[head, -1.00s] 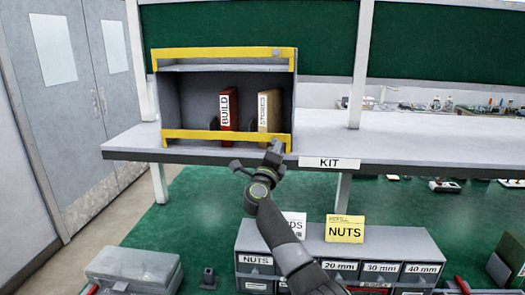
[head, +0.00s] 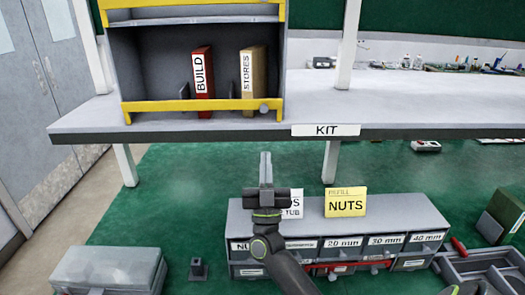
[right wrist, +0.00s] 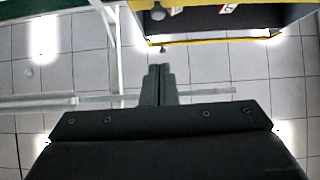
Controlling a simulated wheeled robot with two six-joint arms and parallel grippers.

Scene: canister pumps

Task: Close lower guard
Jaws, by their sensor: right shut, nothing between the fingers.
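The lower guard (head: 190,105) is a yellow bar across the bottom front of the grey cabinet (head: 150,60), with a small knob (head: 263,109) near its right end. A red BUILD binder (head: 203,85) and a tan STORES binder (head: 252,85) stand upright behind it. My right gripper (head: 265,155) is shut and empty, below the guard's knob in the head view. In the right wrist view its fingertips (right wrist: 159,68) point toward the knob (right wrist: 163,50) with a gap between them. The yellow edge (right wrist: 215,40) shows beyond. My left gripper is not in view.
An upper yellow bar (head: 190,18) crosses the cabinet higher up. The cabinet stands on a grey shelf (head: 85,115) with a KIT label (head: 325,130). Below are a drawer unit (head: 385,210) with a yellow NUTS card (head: 345,203) and a grey case (head: 110,268). The shelf right of the cabinet is mostly clear.

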